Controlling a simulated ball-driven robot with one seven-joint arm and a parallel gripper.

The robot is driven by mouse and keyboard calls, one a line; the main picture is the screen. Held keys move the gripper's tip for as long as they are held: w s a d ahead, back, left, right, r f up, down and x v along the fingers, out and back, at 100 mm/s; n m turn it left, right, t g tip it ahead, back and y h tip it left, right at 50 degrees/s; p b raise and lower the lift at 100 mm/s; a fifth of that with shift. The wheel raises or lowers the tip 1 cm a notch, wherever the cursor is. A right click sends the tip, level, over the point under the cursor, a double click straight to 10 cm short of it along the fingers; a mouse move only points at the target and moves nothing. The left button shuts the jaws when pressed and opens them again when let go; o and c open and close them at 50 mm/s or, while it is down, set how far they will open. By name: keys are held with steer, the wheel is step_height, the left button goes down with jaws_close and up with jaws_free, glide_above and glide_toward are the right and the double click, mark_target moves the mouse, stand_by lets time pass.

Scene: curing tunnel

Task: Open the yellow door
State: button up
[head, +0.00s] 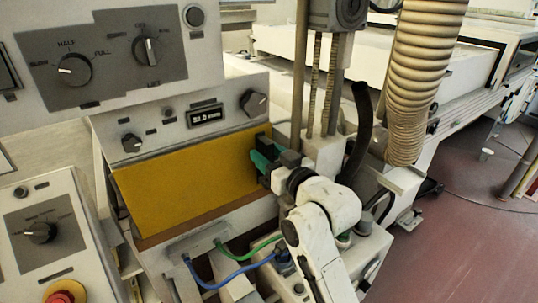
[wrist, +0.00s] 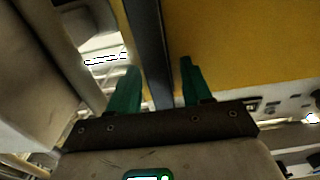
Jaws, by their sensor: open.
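The yellow door (head: 180,185) is a wide flat panel on the front of the machine, below a small display strip. It looks shut. My gripper (head: 260,157) is at the door's right edge in the head view, with its teal fingers pointing at the panel. In the wrist view my gripper (wrist: 160,76) is open, and a dark upright bar (wrist: 150,45) runs between the two fingers. The yellow door (wrist: 250,40) fills the upper right there. I cannot tell whether the bar is a handle or the door's edge, or whether either finger touches it.
A control strip with a display (head: 205,115) and knobs sits above the door. Blue (head: 225,282) and green cables loop below it. A ribbed hose (head: 425,80) hangs to the right of my arm. Red floor (head: 460,240) is open at lower right.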

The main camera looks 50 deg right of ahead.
jaws_close()
stand_by(0.3)
steer(key=shift+s+a, duration=0.1)
